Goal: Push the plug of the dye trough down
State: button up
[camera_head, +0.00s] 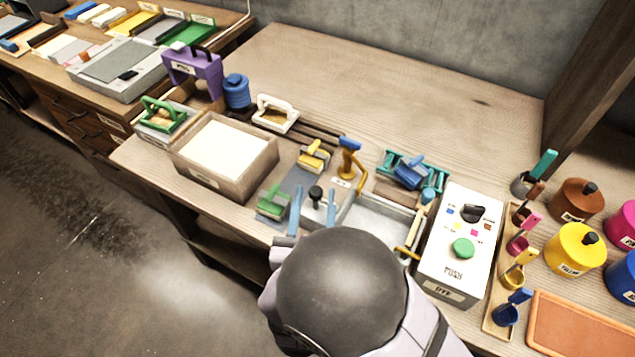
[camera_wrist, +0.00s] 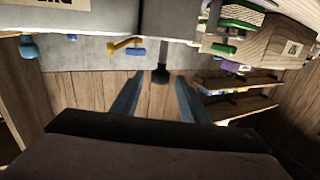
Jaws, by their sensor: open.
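The dye trough (camera_head: 378,218) is a shallow grey metal basin in the middle of the bench, partly hidden by my arm. A dark round knob on a short stem, apparently the plug (camera_head: 316,194), stands at its left end. My gripper (camera_head: 315,190) has two blue fingers, spread apart, with the knob showing between them. In the wrist view the knob (camera_wrist: 160,77) also shows between the open fingertips (camera_wrist: 159,82). I cannot tell whether the fingers touch it. The plug's lower end is hidden.
A white control box (camera_head: 460,245) with a green button stands right of the trough. A yellow-and-blue handled tap (camera_head: 350,160) rises behind it. Green (camera_head: 273,203) and yellow (camera_head: 313,156) tools lie left and behind. A wooden tray (camera_head: 230,185) stands farther left.

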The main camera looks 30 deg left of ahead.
aim_at(317, 187)
jog(key=shift+s+d+f, duration=0.15)
jog(key=shift+s, duration=0.3)
jog(key=shift+p+x, duration=0.85)
jog(key=shift+x, duration=2.85)
